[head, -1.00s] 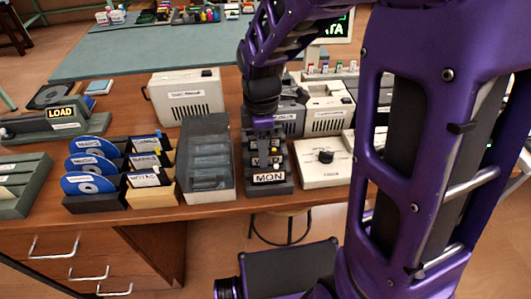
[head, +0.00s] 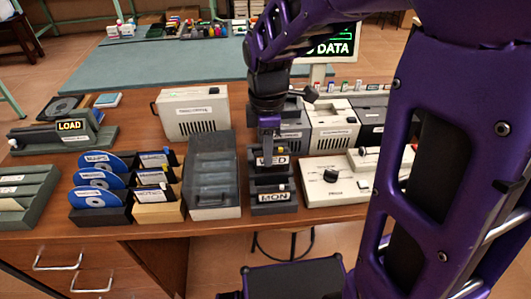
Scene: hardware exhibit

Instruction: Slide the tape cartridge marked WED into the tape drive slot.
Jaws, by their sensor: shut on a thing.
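A dark cartridge with a white label (head: 276,161) ending in "ED" shows at the front of my gripper (head: 268,140). The first letter is hidden behind a finger. My gripper points down and is shut on this cartridge, above the dark stepped rack (head: 273,209). I cannot tell whether the cartridge is clear of the rack. A cartridge marked MON (head: 273,197) sits in the rack's front step. Behind and right of my gripper stand a grey vented unit (head: 293,141) and a beige vented unit (head: 334,130). No tape slot can be made out on either.
A clear-lidded grey box (head: 213,180) stands close left of the rack. A cream box with a black knob (head: 333,190) is close right. Disc holders (head: 100,190) and a LOAD device (head: 68,128) are farther left. A lit monitor (head: 330,48) stands behind.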

